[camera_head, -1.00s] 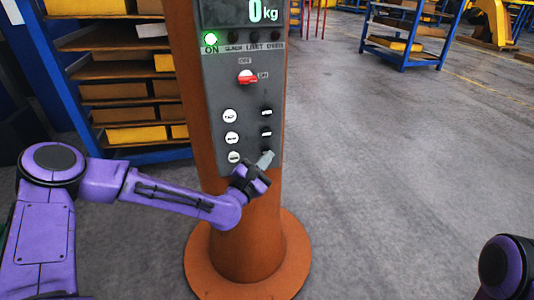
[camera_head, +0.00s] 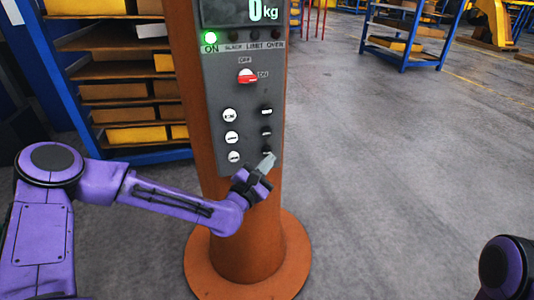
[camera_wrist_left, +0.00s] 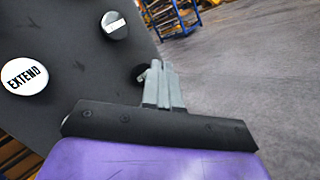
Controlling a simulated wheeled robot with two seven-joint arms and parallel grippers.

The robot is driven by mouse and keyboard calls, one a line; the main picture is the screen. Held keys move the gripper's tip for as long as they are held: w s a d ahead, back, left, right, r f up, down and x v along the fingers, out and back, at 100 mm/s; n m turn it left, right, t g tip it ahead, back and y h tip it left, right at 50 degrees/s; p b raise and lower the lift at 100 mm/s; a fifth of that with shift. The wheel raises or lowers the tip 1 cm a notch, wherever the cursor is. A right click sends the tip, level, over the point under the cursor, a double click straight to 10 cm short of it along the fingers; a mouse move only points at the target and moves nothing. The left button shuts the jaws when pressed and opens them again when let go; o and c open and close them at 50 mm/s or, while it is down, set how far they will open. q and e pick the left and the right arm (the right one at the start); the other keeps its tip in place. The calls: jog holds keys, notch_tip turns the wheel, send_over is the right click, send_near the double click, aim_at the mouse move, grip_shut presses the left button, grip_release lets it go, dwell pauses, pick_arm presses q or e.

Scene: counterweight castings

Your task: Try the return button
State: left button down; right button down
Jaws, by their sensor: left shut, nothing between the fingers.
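A grey control panel (camera_head: 251,135) on an orange-brown column has a left row of white round buttons and a right row of dark ones. My left gripper (camera_head: 267,160) is shut and empty, its tips at the lowest dark button (camera_head: 266,153), which they partly cover. In the left wrist view the shut fingers (camera_wrist_left: 164,82) overlap a dark round button (camera_wrist_left: 141,72); I cannot tell whether they touch it. A white button marked EXTEND (camera_wrist_left: 25,76) is left of them. I cannot read which button is return. My right gripper is out of view.
The panel also carries a red switch (camera_head: 247,78), a lit green ON lamp (camera_head: 210,38) and a display reading 0 kg (camera_head: 257,13). A blue rack (camera_head: 130,100) stands behind at left. The floor (camera_head: 400,160) to the right is clear.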

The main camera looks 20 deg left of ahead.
pick_arm(q)
jog(key=shift+s+d+b, duration=0.3)
jog(key=shift+s+d, duration=0.4)
jog(key=shift+s, duration=0.35)
jog(key=shift+s+d+b, duration=0.3)
jog(key=shift+s+d, duration=0.4)
jog(key=shift+s, duration=0.3)
